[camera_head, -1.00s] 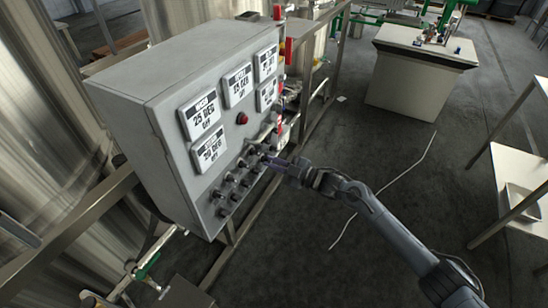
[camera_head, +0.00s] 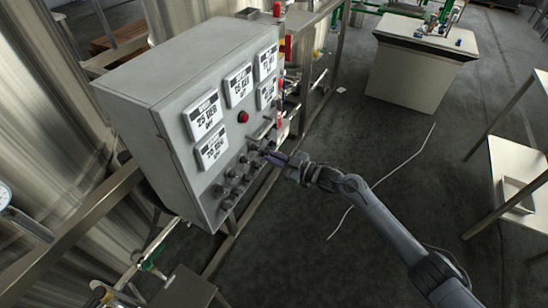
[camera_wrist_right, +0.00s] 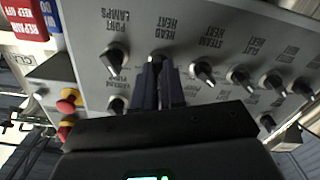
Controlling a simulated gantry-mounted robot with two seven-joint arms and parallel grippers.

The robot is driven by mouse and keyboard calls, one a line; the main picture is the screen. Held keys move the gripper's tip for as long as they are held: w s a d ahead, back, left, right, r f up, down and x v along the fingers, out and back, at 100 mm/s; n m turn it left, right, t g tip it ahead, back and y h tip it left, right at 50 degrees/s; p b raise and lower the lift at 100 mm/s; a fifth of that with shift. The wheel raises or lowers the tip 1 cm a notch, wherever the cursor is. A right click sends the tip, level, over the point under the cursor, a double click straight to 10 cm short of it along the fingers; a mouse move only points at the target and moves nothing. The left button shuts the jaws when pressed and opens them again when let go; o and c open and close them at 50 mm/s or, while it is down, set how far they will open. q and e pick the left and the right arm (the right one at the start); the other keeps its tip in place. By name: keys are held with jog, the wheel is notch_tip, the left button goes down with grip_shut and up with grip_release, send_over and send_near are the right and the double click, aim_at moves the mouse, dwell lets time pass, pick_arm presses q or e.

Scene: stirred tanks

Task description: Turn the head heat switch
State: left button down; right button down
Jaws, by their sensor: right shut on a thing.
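The grey control box (camera_head: 158,105) carries rows of black knobs below its displays. In the right wrist view, upside-down lettering reads "HEAD HEAT" beside one knob, the head heat switch (camera_wrist_right: 160,54). My right gripper (camera_wrist_right: 158,68) has its dark fingers shut on that knob, covering part of it, so its pointer direction is hard to tell. In the head view my right gripper (camera_head: 272,155) reaches the knobs from the right. My left gripper is not in view.
Red-and-yellow buttons (camera_wrist_right: 68,102) are nearby. A red lamp (camera_head: 243,117) sits above the knobs. Open floor (camera_head: 310,230) lies below the arm.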

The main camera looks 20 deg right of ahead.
jog(key=c, duration=1.2)
grip_release()
jog(key=shift+s, duration=0.1)
jog(key=p+v, duration=0.2)
jog(key=v, duration=0.8)
jog(key=shift+s+d, duration=0.25)
